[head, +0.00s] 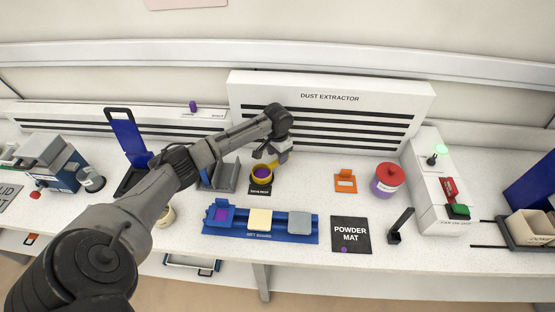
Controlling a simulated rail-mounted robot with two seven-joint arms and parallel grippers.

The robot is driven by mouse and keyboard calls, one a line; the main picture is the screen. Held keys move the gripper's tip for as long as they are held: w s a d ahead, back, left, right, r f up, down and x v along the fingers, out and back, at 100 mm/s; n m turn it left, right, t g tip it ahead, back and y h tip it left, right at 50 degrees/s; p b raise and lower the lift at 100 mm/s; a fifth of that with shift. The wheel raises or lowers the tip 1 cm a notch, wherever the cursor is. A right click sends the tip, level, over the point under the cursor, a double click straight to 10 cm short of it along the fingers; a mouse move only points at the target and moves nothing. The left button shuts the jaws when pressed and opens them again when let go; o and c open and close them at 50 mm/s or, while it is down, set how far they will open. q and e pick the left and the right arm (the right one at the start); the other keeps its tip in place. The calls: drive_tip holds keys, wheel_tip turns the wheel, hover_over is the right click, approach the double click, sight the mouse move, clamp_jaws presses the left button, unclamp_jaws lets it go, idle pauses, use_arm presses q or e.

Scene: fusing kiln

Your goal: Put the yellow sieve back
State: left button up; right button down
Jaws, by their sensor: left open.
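The yellow sieve (261,180) is a round ring with purple inside, in the middle of the head view. It sits at a small black plate labelled as the sieve rest (260,189); I cannot tell whether it is fully seated. My left arm reaches across from the lower left. My left gripper (268,157) is open just behind and above the sieve, close to its far rim. Whether its fingers touch the sieve is unclear, since the wrist covers part of the view. My right gripper is not in view.
A blue art board (260,238) with several tiles lies in front, beside the black powder mat (350,236). An orange piece (345,181) and a purple jar with a red lid (387,181) stand right. The white dust extractor (330,110) rises behind. The counter between sieve and orange piece is clear.

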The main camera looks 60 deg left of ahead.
use_arm(q)
wheel_tip(320, 180, up, 8)
drive_tip(key=shift+r+p, duration=0.2)
drive_tip(key=shift+p, duration=0.15)
idle(0.4)
